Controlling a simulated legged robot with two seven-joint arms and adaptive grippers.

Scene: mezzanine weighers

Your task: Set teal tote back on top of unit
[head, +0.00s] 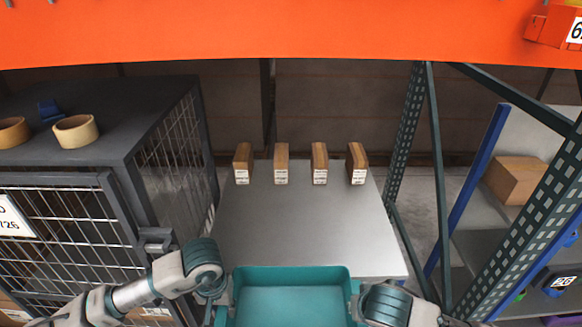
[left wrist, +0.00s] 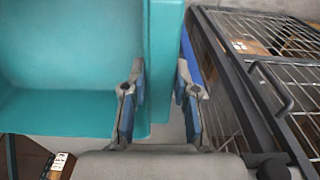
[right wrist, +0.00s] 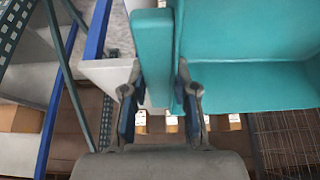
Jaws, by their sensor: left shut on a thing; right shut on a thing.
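The teal tote (head: 291,305) is at the bottom centre of the head view, empty as far as it shows, in front of the near edge of a flat grey top (head: 300,225). Its near side is cut off by the frame. My left gripper (head: 224,300) is shut on the tote's left wall; the left wrist view shows the tote (left wrist: 70,60) with the wall between the fingers (left wrist: 158,85). My right gripper (head: 356,303) is shut on the right wall; the right wrist view shows the tote (right wrist: 245,50) and fingers (right wrist: 158,85) astride its wall.
Several small brown boxes (head: 281,164) stand in a row at the back of the grey top. A green rack post (head: 408,130) stands right. An orange beam (head: 280,35) crosses above. The middle of the grey top is clear.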

